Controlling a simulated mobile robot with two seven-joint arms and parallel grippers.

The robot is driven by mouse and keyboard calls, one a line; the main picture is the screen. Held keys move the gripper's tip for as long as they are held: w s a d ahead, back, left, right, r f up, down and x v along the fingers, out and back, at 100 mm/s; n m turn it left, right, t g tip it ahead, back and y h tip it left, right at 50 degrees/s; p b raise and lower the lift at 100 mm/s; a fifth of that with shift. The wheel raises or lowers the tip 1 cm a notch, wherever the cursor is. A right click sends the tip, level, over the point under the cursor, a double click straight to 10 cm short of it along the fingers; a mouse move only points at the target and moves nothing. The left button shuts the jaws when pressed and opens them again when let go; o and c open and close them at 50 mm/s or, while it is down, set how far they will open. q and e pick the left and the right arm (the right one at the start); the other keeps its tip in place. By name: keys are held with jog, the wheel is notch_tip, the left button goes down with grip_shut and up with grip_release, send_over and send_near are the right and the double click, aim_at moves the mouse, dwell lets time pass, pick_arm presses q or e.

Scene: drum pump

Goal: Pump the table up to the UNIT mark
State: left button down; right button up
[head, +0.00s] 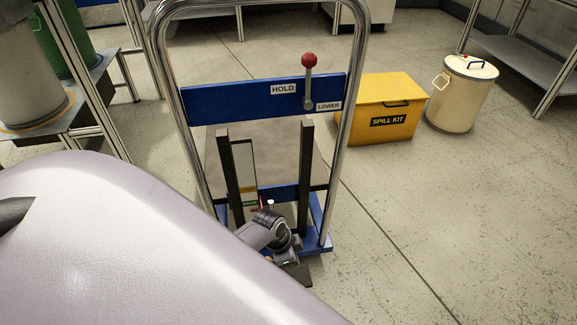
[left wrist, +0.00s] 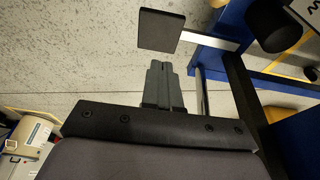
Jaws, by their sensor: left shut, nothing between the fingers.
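The lift table is a blue trolley with a chrome handle (head: 363,90); its grey platform (head: 280,140) shows behind two black uprights. A pale scale strip (head: 243,165) stands between them, with an orange band and a green label low down; I cannot read a UNIT mark. The red-knobbed lever (head: 309,75) stands upright between the HOLD and LOWER labels. My left gripper (head: 290,252) is low at the trolley's base. In the left wrist view its grey fingers (left wrist: 162,68) are shut and empty. A black foot pedal (left wrist: 161,31) lies just beyond the tips, apparently apart. My right gripper is out of view.
A yellow spill kit box (head: 385,95) and a cream lidded drum (head: 462,92) stand on the floor right of the trolley. A bench (head: 85,115) with drums stands at left. Floor at right front is clear. My arm hides the lower left.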

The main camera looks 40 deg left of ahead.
pick_arm(q)
jog(key=b, duration=0.3)
send_over(295, 271)
jog(key=s+d, duration=0.1)
notch_tip(295, 271, down, 6)
jog(key=shift+f+b, duration=0.85)
jog(key=shift+f, duration=0.1)
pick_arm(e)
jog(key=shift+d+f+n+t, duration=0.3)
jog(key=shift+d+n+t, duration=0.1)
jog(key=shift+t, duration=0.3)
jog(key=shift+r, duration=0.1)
